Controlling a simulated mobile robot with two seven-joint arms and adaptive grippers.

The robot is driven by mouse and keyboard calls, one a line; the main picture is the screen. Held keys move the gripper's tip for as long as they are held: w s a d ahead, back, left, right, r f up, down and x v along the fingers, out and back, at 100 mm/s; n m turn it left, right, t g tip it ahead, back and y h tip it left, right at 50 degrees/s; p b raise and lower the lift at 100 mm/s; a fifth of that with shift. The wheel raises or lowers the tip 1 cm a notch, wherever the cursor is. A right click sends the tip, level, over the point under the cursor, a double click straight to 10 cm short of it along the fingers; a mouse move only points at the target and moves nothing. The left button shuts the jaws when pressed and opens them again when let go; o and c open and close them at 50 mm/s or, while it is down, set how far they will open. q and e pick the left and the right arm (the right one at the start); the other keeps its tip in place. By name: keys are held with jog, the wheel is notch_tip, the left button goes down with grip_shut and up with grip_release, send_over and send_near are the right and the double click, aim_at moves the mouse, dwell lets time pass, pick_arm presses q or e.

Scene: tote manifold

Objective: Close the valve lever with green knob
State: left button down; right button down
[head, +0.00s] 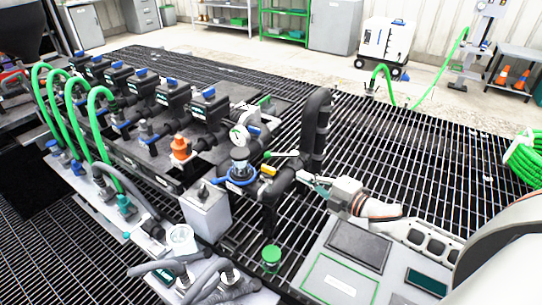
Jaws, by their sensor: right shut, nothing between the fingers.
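A pale valve lever (284,154) with a round green knob (267,155) sits beside the thick black vertical pipe (314,130). It lies about level across the picture, knob end to the left. My right gripper (308,181) reaches in from the right, just below and to the right of the lever, close to the black pipe elbow. Its fingers are shut and empty. A gap shows between the fingers and the green knob. Whether the fingers touch the pipe I cannot tell. My left gripper is not in view.
A yellow handle (269,170) and a blue-ringed valve (240,170) sit close left of my right gripper. A white gauge (239,135) stands behind them. A green-capped container (271,256) is below. Open grating (410,150) lies to the right.

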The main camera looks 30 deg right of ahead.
send_near(272, 156)
jog(key=a, duration=0.1)
jog(key=w+a, duration=0.1)
jog(key=a, duration=0.1)
jog(key=shift+w+a+b, duration=0.2)
jog(key=shift+b, duration=0.2)
jog(key=w, duration=0.2)
jog(key=w+d, duration=0.1)
jog(key=shift+f+b, duration=0.3)
jog(key=shift+f, duration=0.1)
jog(key=shift+w+d, duration=0.15)
jog(key=shift+w, duration=0.1)
jog(key=shift+w+d, duration=0.1)
jog(key=shift+w, duration=0.2)
